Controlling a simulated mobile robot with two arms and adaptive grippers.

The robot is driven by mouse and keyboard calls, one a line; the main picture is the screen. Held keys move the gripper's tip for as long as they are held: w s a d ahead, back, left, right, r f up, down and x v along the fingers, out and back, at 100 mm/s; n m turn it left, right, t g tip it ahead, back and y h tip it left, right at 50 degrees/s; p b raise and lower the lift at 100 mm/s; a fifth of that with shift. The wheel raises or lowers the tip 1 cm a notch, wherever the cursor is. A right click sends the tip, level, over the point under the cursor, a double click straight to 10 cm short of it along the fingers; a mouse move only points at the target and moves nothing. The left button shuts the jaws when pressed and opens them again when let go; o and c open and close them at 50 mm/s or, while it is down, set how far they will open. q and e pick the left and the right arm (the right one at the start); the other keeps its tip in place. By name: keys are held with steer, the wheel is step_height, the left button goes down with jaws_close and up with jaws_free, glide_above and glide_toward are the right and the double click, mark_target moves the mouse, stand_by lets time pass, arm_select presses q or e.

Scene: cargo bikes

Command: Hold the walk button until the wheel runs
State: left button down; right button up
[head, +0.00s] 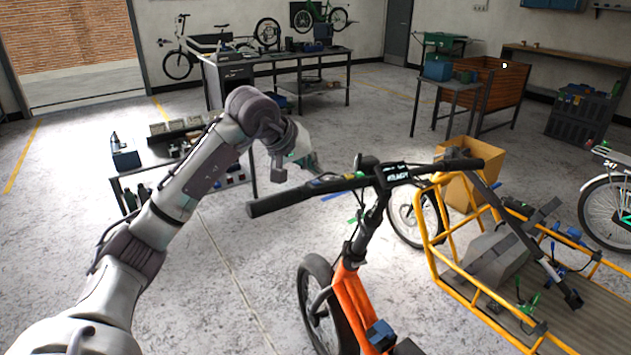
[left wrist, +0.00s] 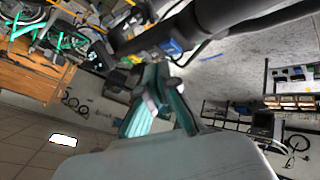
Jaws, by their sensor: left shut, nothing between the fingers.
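An orange cargo bike (head: 352,290) stands in front of me with a black handlebar (head: 285,198). A small control with a blue part (head: 330,178) sits inboard of the left grip, and a lit display (head: 396,172) is at the handlebar's middle. My left gripper (head: 316,168) is shut and empty, just behind the handlebar near this control. In the left wrist view, its teal fingers (left wrist: 163,82) point at the black bar and a blue part (left wrist: 171,47); I cannot tell whether they touch. A bike wheel (head: 316,300) shows at lower left; its motion cannot be told. My right gripper is not in view.
The yellow-framed cargo bed (head: 440,262) extends to the right, with loose parts in it. A cardboard box (head: 480,165) stands behind it. A low tool table (head: 130,172) is behind my left arm. The floor at left is clear.

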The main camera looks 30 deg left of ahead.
arm_select(q)
steer(key=shift+f+b, duration=0.35)
steer(key=shift+f, duration=0.05)
